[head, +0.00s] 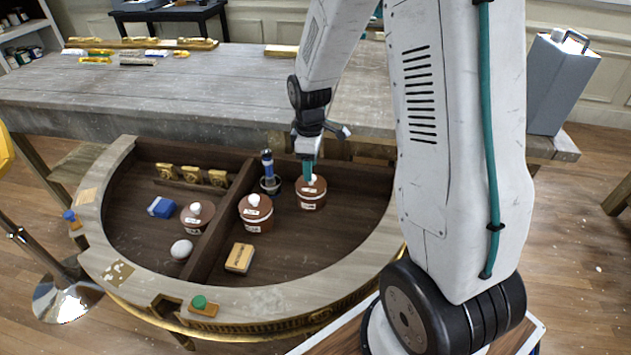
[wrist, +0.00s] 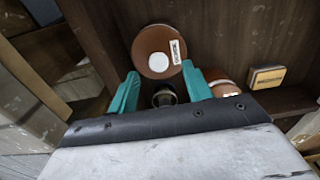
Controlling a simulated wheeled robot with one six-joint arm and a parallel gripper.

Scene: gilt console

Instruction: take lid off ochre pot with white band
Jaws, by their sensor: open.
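Three reddish-brown lidded pots with white knobs and pale labels stand in the curved console: one at the right (head: 311,197), one in the middle (head: 256,218), and one at the left (head: 193,222). Which one carries a white band I cannot tell for sure. My gripper (head: 308,172) points down just above the right pot's knob. In the wrist view my gripper (wrist: 160,86) is open, with teal fingers apart and nothing held. The right pot's lid (wrist: 150,42) and white knob lie just past the fingertips. The middle pot (wrist: 221,76) is partly hidden behind the right finger.
A blue-handled tool (head: 267,165) stands in a dark holder close left of my gripper. A dark divider (head: 222,222) splits the console. A wooden block (head: 239,258), a white egg-shaped thing (head: 181,249) and a blue block (head: 161,207) lie inside.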

